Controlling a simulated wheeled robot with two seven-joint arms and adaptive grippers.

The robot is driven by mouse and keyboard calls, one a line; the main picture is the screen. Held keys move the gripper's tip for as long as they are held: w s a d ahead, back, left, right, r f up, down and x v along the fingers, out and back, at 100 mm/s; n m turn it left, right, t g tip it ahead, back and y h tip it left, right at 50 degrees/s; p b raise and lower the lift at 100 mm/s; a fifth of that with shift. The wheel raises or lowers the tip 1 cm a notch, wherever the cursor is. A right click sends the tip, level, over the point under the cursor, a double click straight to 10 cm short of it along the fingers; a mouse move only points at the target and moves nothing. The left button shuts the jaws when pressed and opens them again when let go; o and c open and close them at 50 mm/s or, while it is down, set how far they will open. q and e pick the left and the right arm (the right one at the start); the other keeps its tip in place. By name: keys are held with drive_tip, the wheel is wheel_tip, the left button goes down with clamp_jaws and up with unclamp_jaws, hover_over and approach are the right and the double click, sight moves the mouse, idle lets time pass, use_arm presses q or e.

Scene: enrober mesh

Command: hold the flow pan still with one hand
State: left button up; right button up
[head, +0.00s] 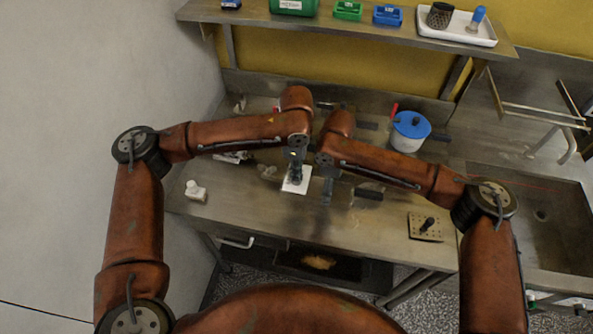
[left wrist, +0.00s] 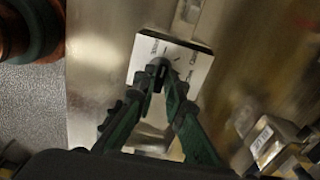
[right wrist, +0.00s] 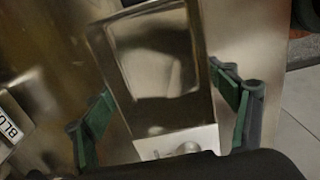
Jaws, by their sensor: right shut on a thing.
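The flow pan appears to be the shiny rectangular metal tray (right wrist: 150,60) in the right wrist view. My right gripper (right wrist: 168,112) has its green-padded fingers wide apart, one at each side of the pan, and is shut on it. In the head view my right gripper (head: 327,188) is partly covered by its arm. My left gripper (left wrist: 160,88) points at a dark knob on a white labelled plate (left wrist: 202,70). Its fingertips come close together at the knob; whether they grip it is unclear. In the head view the left gripper (head: 295,172) is over the white plate (head: 297,186).
A blue-lidded pot (head: 409,135) stands at the back right. A perforated plate with a knob (head: 425,226) lies at the front right, before the sink (head: 545,215). A shelf (head: 350,27) runs above.

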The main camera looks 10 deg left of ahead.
use_arm(q)
drive_tip(key=o, duration=0.4)
drive_tip(key=shift+c, duration=0.2)
drive_tip(key=shift+r, duration=0.1)
wheel_tip(320, 180, up, 12)
idle(0.4)
use_arm(e)
drive_tip(key=o, duration=1.6)
